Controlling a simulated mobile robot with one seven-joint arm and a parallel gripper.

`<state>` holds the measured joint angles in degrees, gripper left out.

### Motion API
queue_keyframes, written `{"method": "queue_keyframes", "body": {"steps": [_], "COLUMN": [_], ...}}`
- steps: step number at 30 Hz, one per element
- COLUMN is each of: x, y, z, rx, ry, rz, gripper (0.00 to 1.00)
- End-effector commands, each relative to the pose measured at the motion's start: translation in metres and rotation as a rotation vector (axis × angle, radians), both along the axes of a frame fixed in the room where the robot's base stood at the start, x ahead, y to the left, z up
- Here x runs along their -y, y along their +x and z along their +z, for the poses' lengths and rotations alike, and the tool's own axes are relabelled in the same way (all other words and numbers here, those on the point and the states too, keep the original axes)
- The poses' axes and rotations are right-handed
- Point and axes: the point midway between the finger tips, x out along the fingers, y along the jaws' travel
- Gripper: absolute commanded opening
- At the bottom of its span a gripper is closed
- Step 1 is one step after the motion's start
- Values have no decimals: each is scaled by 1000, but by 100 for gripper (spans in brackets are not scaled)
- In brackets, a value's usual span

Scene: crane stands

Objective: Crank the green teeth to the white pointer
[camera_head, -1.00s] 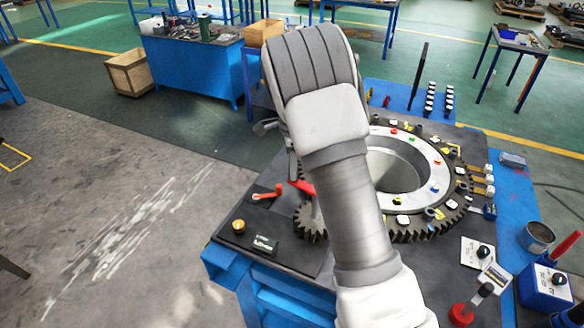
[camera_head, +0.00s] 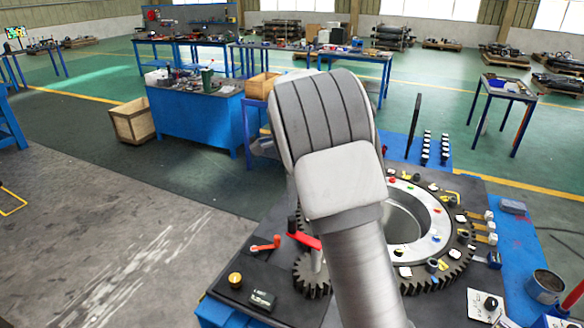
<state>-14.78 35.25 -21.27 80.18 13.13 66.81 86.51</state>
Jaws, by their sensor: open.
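The large dark ring gear (camera_head: 455,268) lies flat on the bench, partly behind my arm. Its light inner ring (camera_head: 441,216) carries small coloured dots, and white and yellow tags sit around the gear. I cannot make out green on the teeth. A small pinion (camera_head: 309,277) stands at the gear's left, with a red crank arm (camera_head: 303,240) above it and a dark upright handle (camera_head: 292,225) at its outer end. Brass-coloured pointers with pale blocks (camera_head: 484,238) stand at the gear's right; which is the white one is unclear. My gripper's fingers are hidden behind my arm.
A metal cup (camera_head: 545,285) stands at the right. A thin black upright plate (camera_head: 413,125) rises behind the gear. Open floor lies to the left.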

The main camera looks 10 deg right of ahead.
Motion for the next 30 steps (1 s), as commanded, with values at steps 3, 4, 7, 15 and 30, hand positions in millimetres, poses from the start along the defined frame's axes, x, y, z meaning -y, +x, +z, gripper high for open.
{"method": "queue_keyframes", "body": {"steps": [3, 4, 7, 15, 30], "x": [0, 0, 0, 1, 1], "y": [1, 1, 1, 0, 0], "z": [31, 38, 57, 86, 88], "rx": [5, 5, 4, 2, 1], "ry": [0, 0, 0, -1, -1], "rz": [1, 1, 1, -1, 0], "gripper": [62, 62, 62, 62, 62]}}
